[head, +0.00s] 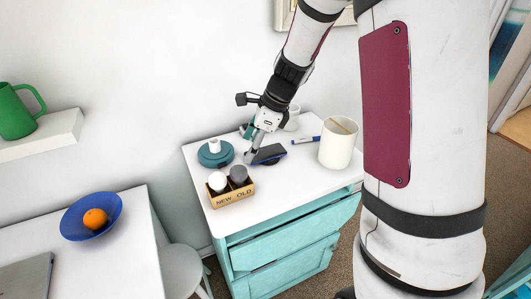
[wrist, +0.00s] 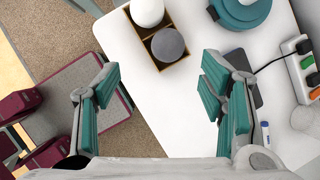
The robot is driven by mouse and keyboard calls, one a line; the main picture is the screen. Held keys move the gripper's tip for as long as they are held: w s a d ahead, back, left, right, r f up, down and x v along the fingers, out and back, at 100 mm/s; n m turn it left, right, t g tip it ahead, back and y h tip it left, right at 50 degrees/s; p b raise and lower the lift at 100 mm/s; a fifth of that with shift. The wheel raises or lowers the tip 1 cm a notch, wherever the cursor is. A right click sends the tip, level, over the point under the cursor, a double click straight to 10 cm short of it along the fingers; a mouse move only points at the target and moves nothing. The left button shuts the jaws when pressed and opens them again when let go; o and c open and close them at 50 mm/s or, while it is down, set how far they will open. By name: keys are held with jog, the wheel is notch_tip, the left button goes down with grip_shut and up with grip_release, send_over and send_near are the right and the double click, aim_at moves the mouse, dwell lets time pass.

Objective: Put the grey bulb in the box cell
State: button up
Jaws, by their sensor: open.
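The grey bulb (head: 238,175) stands in the cell marked OLD of a small cardboard box (head: 233,197). A white bulb (head: 217,182) sits in the cell marked NEW beside it. In the wrist view the grey bulb (wrist: 168,44) is seen from above inside its cell, with the white bulb (wrist: 147,11) in the adjoining cell. My gripper (wrist: 160,86) is open and empty, its teal-padded fingers wide apart. In the head view my gripper (head: 251,154) is above the cabinet top, just behind and right of the box; its fingers are partly hard to make out.
A teal lamp base (head: 215,154) with a white upright part stands behind the box. A dark flat object (head: 268,154), a blue marker (head: 305,140) and a white canister (head: 338,145) are to the right. A power strip (wrist: 303,72) lies near the lamp base. The front cabinet top is clear.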

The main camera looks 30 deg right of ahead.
jog(key=s+a+r+n+h, duration=0.1)
jog(key=s+a+r+n, duration=0.3)
jog(key=s+r+n, duration=0.75)
jog(key=s+r+n+t+h, duration=0.1)
jog(key=s+r+n, duration=0.1)
jog(key=s+n, duration=0.4)
jog(key=s+r+n+t+h, duration=0.1)
jog(key=s+r+n+h, duration=0.1)
jog(key=s+n, duration=0.4)
jog(key=shift+s+d+r+t, duration=0.2)
jog(key=shift+s+r+t, duration=0.2)
jog(key=shift+s+r, duration=0.5)
